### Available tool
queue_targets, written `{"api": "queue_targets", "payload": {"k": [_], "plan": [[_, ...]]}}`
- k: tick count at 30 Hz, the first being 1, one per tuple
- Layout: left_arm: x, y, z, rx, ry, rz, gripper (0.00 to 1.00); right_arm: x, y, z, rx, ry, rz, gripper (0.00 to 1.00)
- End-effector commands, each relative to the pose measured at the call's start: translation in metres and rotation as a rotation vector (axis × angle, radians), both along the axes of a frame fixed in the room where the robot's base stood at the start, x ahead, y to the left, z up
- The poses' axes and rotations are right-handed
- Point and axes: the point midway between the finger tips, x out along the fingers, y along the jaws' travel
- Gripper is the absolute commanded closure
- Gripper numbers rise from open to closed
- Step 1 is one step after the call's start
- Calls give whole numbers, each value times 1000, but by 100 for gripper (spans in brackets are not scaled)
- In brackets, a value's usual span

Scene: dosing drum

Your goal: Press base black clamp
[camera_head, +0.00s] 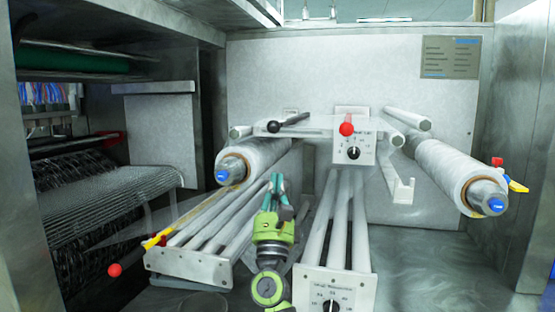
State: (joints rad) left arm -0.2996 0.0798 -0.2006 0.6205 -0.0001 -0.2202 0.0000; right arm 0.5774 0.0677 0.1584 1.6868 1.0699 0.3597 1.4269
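A black ball-ended clamp lever (290,122) sits at the upper left of the machine's middle, next to the white control plate; I cannot tell if it is the base clamp. A red-knobbed lever (346,129) is on the plate to its right. My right gripper (274,183), green and teal, points up from the bottom centre. It appears below the black lever in the picture, apart from it, with nothing visible held. Its fingers look close together, but their gap is unclear. My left gripper is not in view.
Film rolls with blue-ended cores stand left (256,158) and right (450,170). White rollers (347,225) run toward me beside my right gripper. A red ball knob (115,270) sticks out at lower left. A mesh conveyor (110,195) lies at the left. Bare metal floor shows at lower right.

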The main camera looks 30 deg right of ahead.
Motion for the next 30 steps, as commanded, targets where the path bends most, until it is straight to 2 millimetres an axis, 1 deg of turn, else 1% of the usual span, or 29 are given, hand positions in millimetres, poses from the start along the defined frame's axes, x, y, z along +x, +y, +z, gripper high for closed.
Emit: {"api": "queue_targets", "payload": {"k": [1,5,9,15,21,30], "plan": [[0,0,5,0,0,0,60,3,-2,7,-2,-1,-2,100],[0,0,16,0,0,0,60,13,-11,24,-4,-1,-2,100],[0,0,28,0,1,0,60,28,-22,44,-4,0,-2,100],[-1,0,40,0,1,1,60,45,-35,64,-4,1,-2,100],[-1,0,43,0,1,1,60,52,-41,70,-3,1,-1,100],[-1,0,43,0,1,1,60,52,-41,70,-2,1,-1,100]]}}
